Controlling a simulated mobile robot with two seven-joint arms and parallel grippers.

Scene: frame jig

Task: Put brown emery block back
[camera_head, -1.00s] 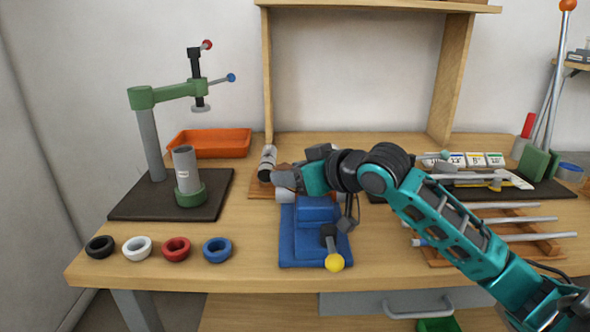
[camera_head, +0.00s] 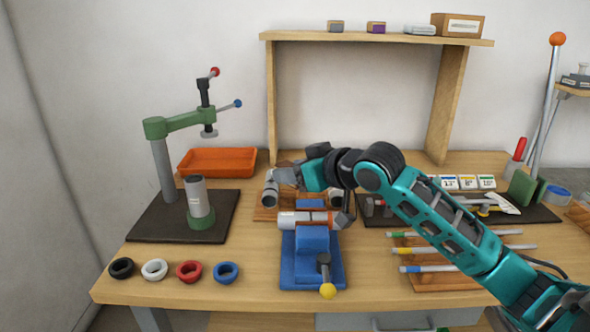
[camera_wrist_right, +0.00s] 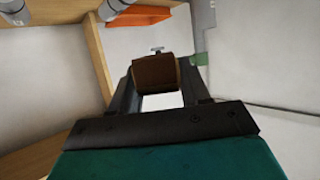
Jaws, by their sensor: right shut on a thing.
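My right gripper (camera_wrist_right: 157,95) is shut on the brown emery block (camera_wrist_right: 155,73), which sits between the fingertips in the right wrist view. In the head view the right gripper (camera_head: 284,174) is above the bench, behind the blue vise and in front of the shelf opening; the block is hard to make out there. On top of the wooden shelf (camera_head: 380,41) stand a grey-brown block (camera_head: 335,26), a purple-and-brown block (camera_head: 376,27), a pale item (camera_head: 420,29) and a labelled box (camera_head: 457,25). My left gripper is not in view.
The blue vise (camera_head: 312,256) holds a grey cylinder (camera_head: 293,220) with an orange band. A green press (camera_head: 165,170), an orange tray (camera_head: 217,161) and several rings stand to the left. Rods on a rack (camera_head: 445,280) lie at the right. The shelf has uprights on both sides.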

